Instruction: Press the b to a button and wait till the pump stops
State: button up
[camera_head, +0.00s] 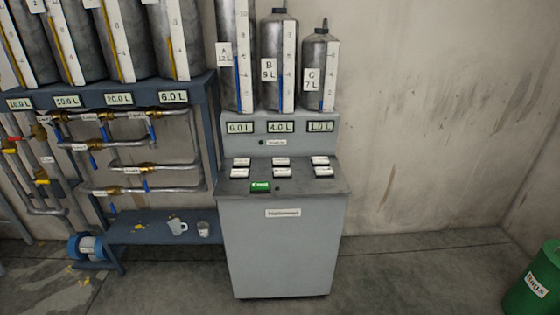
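A grey console (280,240) stands in the middle with two rows of white labelled buttons on its sloping top, such as the back left one (241,161) and the front right one (323,171). Their labels are too small to read, so I cannot tell which is B to A. A green button or sign (260,187) sits in front of them. Behind stand cylinder A (245,90), marked 12 L, cylinder B (271,50), marked 9 L, and cylinder C (311,50), marked 7 L. Displays below them read 6.0 L, 4.0 L and 1.0 L. My gripper is not in view.
At left a blue rack (212,130) carries several metal tanks, displays and pipes with valves. A cup (178,226) and a small container (203,229) sit on its low shelf. A green rags bin (535,285) stands at far right. Floor right of the console is clear.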

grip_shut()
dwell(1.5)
